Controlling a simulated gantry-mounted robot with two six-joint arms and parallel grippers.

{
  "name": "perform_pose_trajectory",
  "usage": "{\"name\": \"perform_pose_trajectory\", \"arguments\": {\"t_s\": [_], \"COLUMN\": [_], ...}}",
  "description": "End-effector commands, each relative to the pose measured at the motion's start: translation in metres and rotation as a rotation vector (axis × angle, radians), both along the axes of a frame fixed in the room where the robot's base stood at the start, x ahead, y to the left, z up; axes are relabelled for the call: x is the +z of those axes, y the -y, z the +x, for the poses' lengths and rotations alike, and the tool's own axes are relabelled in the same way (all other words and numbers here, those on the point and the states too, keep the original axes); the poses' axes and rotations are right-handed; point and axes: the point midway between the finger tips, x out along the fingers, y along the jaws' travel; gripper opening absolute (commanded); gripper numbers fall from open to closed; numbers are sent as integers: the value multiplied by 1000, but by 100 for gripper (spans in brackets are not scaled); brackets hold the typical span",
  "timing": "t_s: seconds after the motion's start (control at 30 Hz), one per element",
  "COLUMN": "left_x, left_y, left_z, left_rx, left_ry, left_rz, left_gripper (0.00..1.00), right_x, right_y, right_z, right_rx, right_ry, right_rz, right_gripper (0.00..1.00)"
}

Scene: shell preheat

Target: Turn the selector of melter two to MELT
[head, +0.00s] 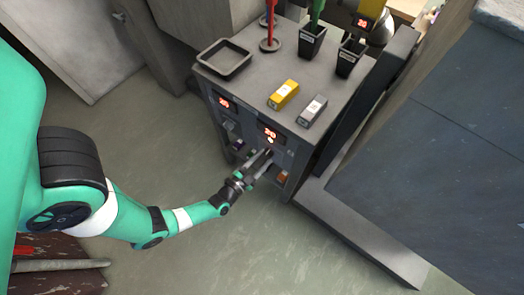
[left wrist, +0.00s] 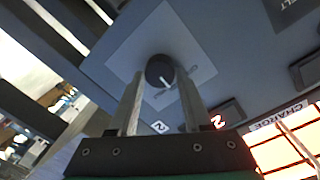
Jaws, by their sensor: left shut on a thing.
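The selector of melter two (left wrist: 160,69) is a dark round knob with a white pointer mark, on a pale square plate marked "2" in the left wrist view. The mark points down and slightly right in that view. My left gripper (left wrist: 160,85) is shut on the knob, one finger on each side. In the head view my left gripper (head: 265,158) reaches the front of the dark cabinet (head: 247,84), below the right red display (head: 271,134). It hides the knob there. My right gripper is not in view.
On the cabinet top are an empty tray (head: 224,58), a yellow box (head: 283,94), a grey box (head: 312,110) and black cups (head: 312,42). Another display (head: 224,102) is on the cabinet's left. A dark slab (head: 440,150) stands right. The floor at front is clear.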

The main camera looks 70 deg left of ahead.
Motion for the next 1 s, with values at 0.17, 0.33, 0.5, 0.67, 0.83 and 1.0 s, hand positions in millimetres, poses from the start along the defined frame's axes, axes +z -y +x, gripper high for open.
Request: {"name": "perform_pose_trajectory", "arguments": {"t_s": [0.17, 0.33, 0.5, 0.67, 0.83, 1.0], "left_x": [2, 2, 1, 0, 0, -1], "left_y": [1, 1, 1, 2, 2, 2], "left_z": [1, 1, 1, 1, 1, 1], "left_rx": [-3, -2, -2, -3, -3, -2], "left_ry": [-97, -190, -276, -343, -394, -423], "left_rz": [134, 264, 384, 480, 553, 594], "left_gripper": [0, 0, 0, 0, 0, 0], "right_x": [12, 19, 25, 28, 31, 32], "right_y": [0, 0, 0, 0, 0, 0], "right_z": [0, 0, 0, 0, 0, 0], "right_rx": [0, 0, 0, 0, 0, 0], "right_ry": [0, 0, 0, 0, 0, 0], "right_rz": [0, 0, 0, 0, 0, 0], "right_gripper": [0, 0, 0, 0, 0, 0]}}
